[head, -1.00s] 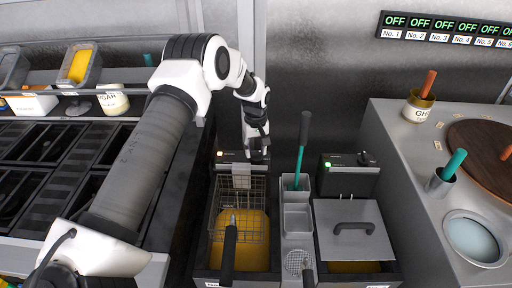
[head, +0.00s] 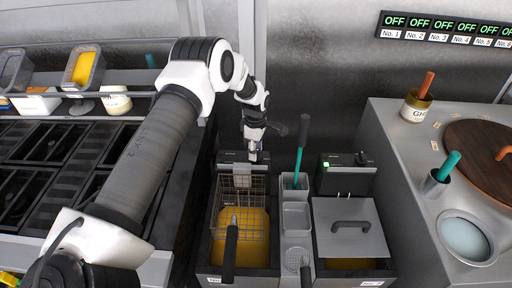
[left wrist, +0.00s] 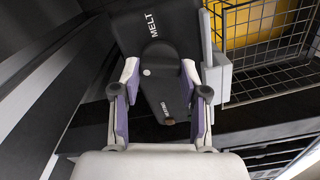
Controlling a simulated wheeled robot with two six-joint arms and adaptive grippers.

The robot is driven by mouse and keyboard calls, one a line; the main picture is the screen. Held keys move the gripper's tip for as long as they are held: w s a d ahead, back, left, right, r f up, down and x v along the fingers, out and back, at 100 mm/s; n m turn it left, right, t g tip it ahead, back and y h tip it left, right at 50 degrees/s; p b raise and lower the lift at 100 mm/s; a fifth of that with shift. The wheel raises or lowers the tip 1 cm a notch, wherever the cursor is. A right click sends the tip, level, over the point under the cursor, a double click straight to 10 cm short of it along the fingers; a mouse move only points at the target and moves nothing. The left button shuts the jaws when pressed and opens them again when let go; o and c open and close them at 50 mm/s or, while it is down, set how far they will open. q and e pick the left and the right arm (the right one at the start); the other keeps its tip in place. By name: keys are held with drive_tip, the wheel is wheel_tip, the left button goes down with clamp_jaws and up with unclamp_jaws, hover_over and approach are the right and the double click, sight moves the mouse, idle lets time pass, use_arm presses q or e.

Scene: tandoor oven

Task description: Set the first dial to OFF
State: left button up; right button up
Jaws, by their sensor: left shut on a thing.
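The first fryer's control panel (head: 230,157) stands at the back of the left fryer. My left gripper (head: 253,157) is at the right end of that panel and hides the first dial in the head view. In the left wrist view the black first dial (left wrist: 158,62) sits between the two finger pads of my left gripper (left wrist: 161,88), which is shut on it. A white dot shows on the dial. The word MELT stands on the panel at one side, and a smaller label is partly readable at the other. A small dull brownish spot lies beside that label. My right gripper is not in view.
A wire basket (head: 246,188) hangs over yellow oil in the left fryer. The right fryer has a lid (head: 350,243), a green lamp (head: 326,164) and its own dial (head: 362,158). A green-handled tool (head: 300,155) stands between the fryers. Overhead displays (head: 418,23) read OFF.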

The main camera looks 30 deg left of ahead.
use_arm(q)
drive_tip(key=n, duration=0.2)
drive_tip(key=n+p, duration=0.1)
drive_tip(key=shift+s+f+n, duration=0.25)
drive_tip(key=shift+f+n, duration=0.05)
idle(0.4)
drive_tip(key=o, duration=1.1)
drive_tip(key=shift+o, duration=0.2)
drive_tip(key=shift+w+a, duration=0.1)
drive_tip(key=shift+a, duration=0.05)
drive_tip(key=shift+r, duration=0.1)
